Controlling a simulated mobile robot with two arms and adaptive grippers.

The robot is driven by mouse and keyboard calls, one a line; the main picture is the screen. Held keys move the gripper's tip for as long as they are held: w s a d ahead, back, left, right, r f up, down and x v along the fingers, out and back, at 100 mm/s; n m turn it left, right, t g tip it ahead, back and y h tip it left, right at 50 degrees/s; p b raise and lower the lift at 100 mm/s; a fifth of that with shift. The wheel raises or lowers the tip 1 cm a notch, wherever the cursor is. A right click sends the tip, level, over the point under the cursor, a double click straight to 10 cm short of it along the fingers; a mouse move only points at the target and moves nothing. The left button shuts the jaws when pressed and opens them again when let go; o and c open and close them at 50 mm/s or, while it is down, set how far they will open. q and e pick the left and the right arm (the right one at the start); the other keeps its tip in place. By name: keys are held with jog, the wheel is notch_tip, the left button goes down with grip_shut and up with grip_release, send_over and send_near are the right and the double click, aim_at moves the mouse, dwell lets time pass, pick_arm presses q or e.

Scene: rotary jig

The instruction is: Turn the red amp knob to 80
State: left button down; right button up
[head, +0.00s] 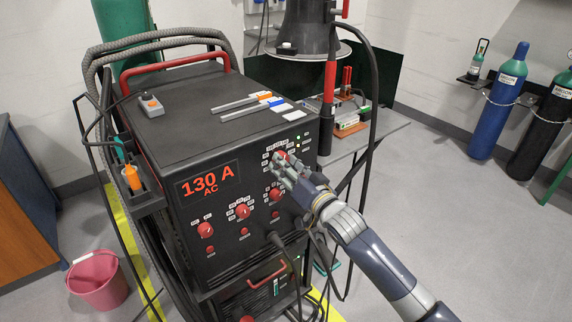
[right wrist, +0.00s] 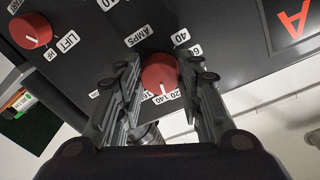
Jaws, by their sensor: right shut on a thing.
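The red amp knob (right wrist: 158,72) sits on the dark front panel beside the label AMPS, with several number labels around it. Its white pointer line faces the bottom of the right wrist view, near labels reading about 120 and 140. My right gripper (right wrist: 160,88) is shut on the knob, one finger on each side of it. In the head view the same gripper (head: 279,161) reaches the upper right of the panel and hides most of the knob. The red display (head: 207,181) reads 130 A AC. My left gripper is not in view.
Other red knobs (head: 205,229) are on the welder's front (head: 180,212), below and left of my right gripper. A cable (head: 289,262) hangs from the panel close under my right arm. A work table (head: 385,132) stands behind at the right.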

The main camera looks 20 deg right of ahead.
jog(key=shift+w+d+n+y+p, duration=0.1)
jog(key=shift+n+y+p, duration=0.2)
jog(key=shift+n, duration=2.35)
jog(key=shift+s+d+n+y+p, duration=0.15)
jog(key=shift+n+y+p, duration=0.1)
jog(key=shift+n, duration=2.35)
jog(key=shift+w+d+n+y+p, duration=0.15)
jog(key=shift+n+y+p, duration=0.15)
jog(key=shift+n, duration=2.35)
jog(key=o, duration=1.1)
jog(key=shift+a, duration=0.1)
jog(key=v, duration=1.2)
jog(key=shift+f, duration=0.2)
